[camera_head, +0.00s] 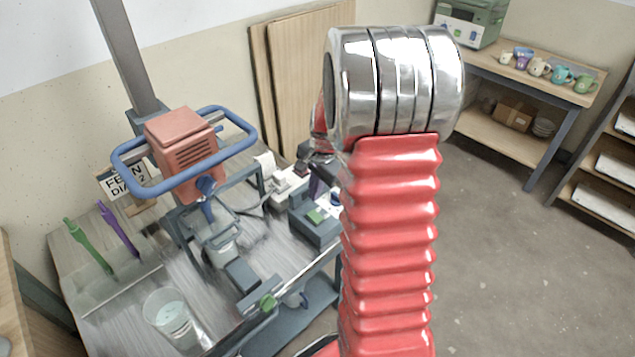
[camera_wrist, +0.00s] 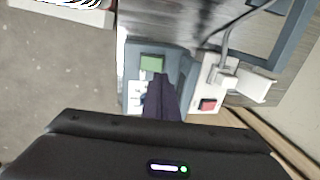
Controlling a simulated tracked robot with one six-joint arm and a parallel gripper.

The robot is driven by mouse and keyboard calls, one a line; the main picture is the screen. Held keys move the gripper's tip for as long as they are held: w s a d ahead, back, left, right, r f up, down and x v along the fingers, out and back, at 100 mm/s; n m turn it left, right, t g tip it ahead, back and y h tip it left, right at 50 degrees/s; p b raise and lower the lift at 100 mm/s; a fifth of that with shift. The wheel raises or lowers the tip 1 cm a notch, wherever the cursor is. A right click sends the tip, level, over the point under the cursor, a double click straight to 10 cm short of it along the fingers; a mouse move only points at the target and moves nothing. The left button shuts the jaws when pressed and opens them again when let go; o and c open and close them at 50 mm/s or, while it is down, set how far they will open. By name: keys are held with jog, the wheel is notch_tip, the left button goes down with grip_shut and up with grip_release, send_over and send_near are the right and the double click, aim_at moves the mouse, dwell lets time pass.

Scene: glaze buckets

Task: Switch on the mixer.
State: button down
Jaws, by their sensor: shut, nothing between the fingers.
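The mixer (camera_head: 183,150) has an orange motor head with a blue ring handle and stands over the bench on a grey column. A grey control box (camera_head: 313,229) with a green button (camera_head: 315,216) sits at the bench's right side. In the wrist view the green button (camera_wrist: 152,64) is on the box, with a white marked panel below it, partly behind my fingers. My gripper (camera_wrist: 159,77) is shut and empty, its dark fingertips just below the green button in the picture. I cannot tell whether they touch the box. In the head view my arm hides most of the gripper.
A white power strip (camera_wrist: 210,75) with a red switch (camera_wrist: 207,104) and a white plug lies beside the box. A clear bucket (camera_head: 168,312) stands at the bench's front left. A shelf with mugs (camera_head: 540,68) is at the back right. The floor at right is clear.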

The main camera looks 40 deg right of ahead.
aim_at(311, 212)
jog(key=shift+w+a+f, duration=0.1)
jog(key=shift+w+f, duration=0.1)
jog(key=shift+f, duration=0.95)
jog(key=shift+w+d+f, duration=0.1)
jog(key=shift+w+f, duration=0.1)
jog(key=shift+f, duration=1)
jog(key=shift+w+a+f, duration=0.1)
jog(key=shift+w+f, duration=0.1)
jog(key=shift+f, duration=0.95)
